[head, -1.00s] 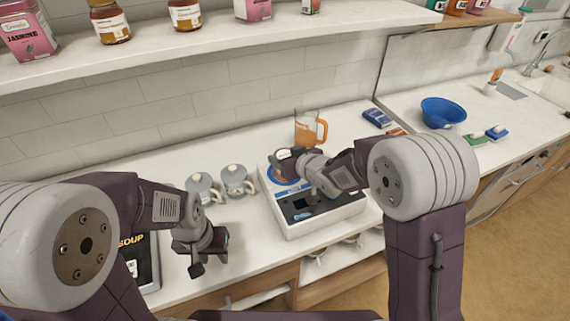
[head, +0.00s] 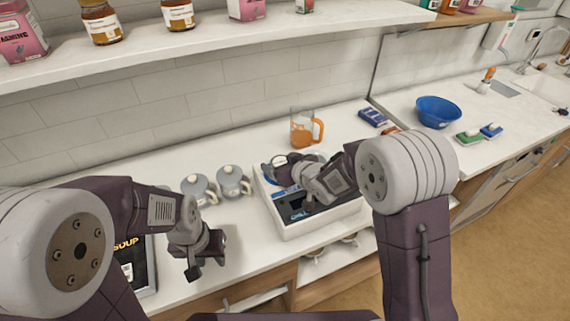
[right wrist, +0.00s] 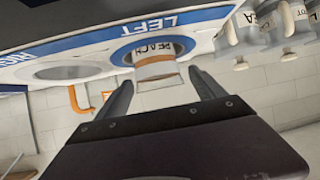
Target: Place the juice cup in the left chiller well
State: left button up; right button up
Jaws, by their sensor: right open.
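The juice cup (right wrist: 155,68), with a label that seems to read PEACH, stands in the blue-ringed well marked LEFT in the right wrist view, which looks upside down. The chiller (head: 300,228) is a white box with a dark front panel in the head view. Another, empty round well (right wrist: 72,72) shows beside the cup. My right gripper (right wrist: 163,88) is open, its fingers apart on either side of the cup's line. In the head view it covers the cup. My left gripper (head: 200,262) hangs over the counter, left of the chiller; its jaw opening is unclear.
An orange-filled jug (head: 302,132) stands behind the chiller. Two lidded grey pots (head: 232,182) stand to its left. A dark SOUP panel (head: 146,275) lies near my left arm. A blue bowl (head: 437,113) is far right. A shelf (head: 230,40) runs above the counter.

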pick_arm(q)
jog(key=shift+r+p, duration=0.3)
jog(key=shift+r, duration=0.25)
pick_arm(e)
jog(key=v, duration=1.2)
